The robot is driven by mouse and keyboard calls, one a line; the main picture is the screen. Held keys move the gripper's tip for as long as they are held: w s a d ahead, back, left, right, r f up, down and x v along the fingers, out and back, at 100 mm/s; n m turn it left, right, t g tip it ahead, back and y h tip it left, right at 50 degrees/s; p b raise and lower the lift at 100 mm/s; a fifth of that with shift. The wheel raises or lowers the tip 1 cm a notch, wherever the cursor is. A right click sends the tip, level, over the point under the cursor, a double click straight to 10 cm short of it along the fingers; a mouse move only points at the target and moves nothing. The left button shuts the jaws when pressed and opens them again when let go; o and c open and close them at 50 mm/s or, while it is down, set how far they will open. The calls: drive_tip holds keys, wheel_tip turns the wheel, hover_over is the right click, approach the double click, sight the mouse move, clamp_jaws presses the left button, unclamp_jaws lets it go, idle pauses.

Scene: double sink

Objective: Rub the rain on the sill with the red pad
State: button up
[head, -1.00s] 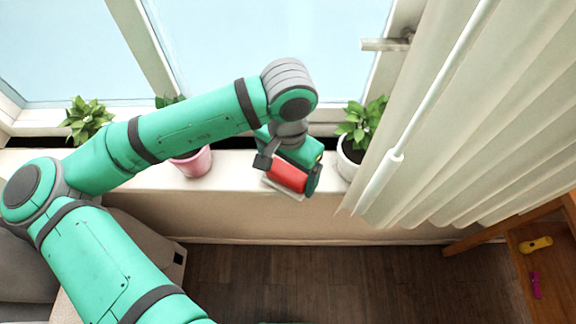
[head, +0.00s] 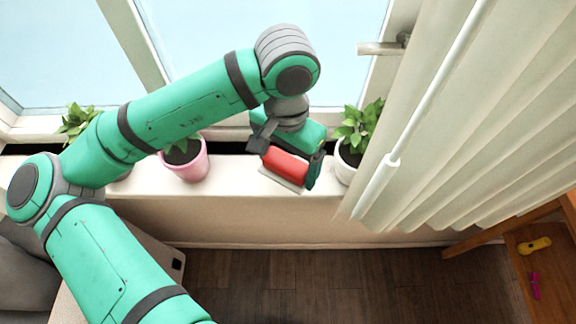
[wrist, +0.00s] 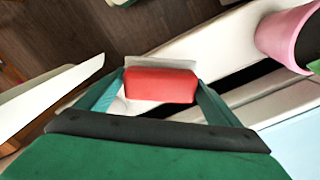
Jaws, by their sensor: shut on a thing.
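My gripper (head: 287,160) is shut on the red pad (head: 284,167), with one finger at each end of it. The pad is a red block with a pale, flat layer under it. In the head view it is over the front part of the white sill (head: 235,178), between the pink pot and the white pot. The wrist view also shows the pad (wrist: 160,86) between the fingers, over the sill (wrist: 190,47). I cannot tell whether the pad touches the sill. I cannot make out the rain in either view; my arm and the pad hide part of the sill.
A pink pot (head: 186,168) with a plant stands on the sill left of my gripper. A white pot (head: 346,163) with a plant stands close on the right. A cream curtain (head: 460,120) hangs beyond it. Another plant (head: 77,122) is partly behind my arm.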

drive_tip(key=shift+s+a+r, duration=0.1)
drive_tip(key=shift+a, duration=0.1)
drive_tip(key=shift+r, duration=0.1)
drive_tip(key=shift+r, duration=1.4)
drive_tip(key=shift+d, duration=0.15)
